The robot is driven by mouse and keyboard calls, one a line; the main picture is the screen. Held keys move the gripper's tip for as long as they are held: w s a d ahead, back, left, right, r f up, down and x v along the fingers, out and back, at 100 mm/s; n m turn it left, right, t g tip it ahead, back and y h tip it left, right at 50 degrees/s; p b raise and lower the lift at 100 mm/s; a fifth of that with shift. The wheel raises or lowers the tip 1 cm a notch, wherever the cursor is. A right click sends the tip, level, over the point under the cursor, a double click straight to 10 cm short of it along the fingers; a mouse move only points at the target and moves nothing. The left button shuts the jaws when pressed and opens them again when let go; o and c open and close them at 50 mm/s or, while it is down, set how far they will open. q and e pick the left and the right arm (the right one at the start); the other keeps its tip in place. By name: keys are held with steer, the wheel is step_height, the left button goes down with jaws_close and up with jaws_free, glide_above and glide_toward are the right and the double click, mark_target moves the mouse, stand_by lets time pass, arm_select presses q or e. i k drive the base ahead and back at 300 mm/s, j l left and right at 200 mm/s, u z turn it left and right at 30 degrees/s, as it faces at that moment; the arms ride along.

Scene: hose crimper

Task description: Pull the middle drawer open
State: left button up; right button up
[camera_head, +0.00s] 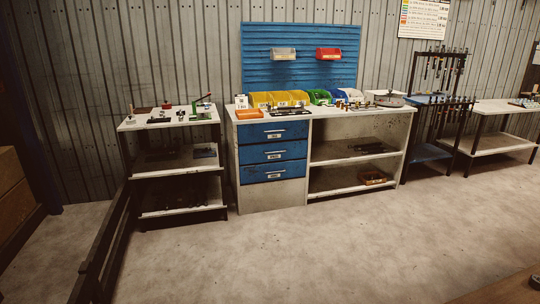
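A workbench (240,178) stands against the back wall, with a stack of three blue drawers in its left part. The middle drawer (256,153) lies between the top drawer (256,134) and the bottom drawer (256,172). Each drawer has a pale bar handle and a small white label. All three fronts look flush and closed. The workbench is some distance off across the floor. Neither of my grippers shows in this view.
Open floor (270,255) lies in front of the workbench. A shelf cart (180,213) stands to its left, near a dark rail (98,262). A tool rack (430,152) and another table (500,143) stand right. A brown surface (505,292) cuts into the lower right corner.

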mark_target(285, 150)
steer(key=i+z, duration=0.15)
steer(key=i, duration=1.3)
